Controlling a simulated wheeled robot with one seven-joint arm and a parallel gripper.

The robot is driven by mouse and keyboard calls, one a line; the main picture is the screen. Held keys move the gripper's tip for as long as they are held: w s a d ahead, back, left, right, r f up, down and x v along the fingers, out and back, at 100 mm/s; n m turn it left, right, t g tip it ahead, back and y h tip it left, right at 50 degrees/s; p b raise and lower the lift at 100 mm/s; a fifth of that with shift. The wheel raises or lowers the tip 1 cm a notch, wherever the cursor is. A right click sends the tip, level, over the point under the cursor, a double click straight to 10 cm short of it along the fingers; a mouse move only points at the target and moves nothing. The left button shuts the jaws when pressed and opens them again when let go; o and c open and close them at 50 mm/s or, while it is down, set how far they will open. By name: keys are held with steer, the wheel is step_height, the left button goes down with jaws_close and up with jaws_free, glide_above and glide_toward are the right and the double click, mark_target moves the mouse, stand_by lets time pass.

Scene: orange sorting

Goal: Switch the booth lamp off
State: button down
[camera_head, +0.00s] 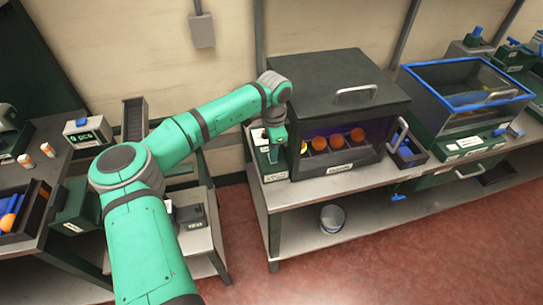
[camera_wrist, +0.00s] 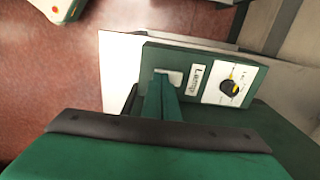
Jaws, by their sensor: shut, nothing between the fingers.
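The dark booth (camera_head: 335,82) stands on the middle bench, with several oranges (camera_head: 357,134) in a row inside and a purplish glow behind them. The green switch panel (camera_head: 269,170) is at the booth's left side. In the wrist view the panel (camera_wrist: 215,58) carries a "Lamp" label (camera_wrist: 195,78) and a pale switch (camera_wrist: 174,77). My gripper (camera_wrist: 162,82) is shut and empty, its fingertips at the switch and covering part of it. I cannot tell whether they touch it. My gripper (camera_head: 274,150) also shows in the head view, beside the booth.
A dial with a yellow and black knob (camera_wrist: 232,86) sits right of the label. A blue-rimmed bin (camera_head: 465,62) stands right of the booth. A scale display (camera_head: 88,131) and small bottles are at the left. Red floor (camera_head: 370,240) lies open in front.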

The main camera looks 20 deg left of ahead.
step_height(320, 180, up, 7)
stand_by(1.2)
steer(key=shift+f, duration=0.1)
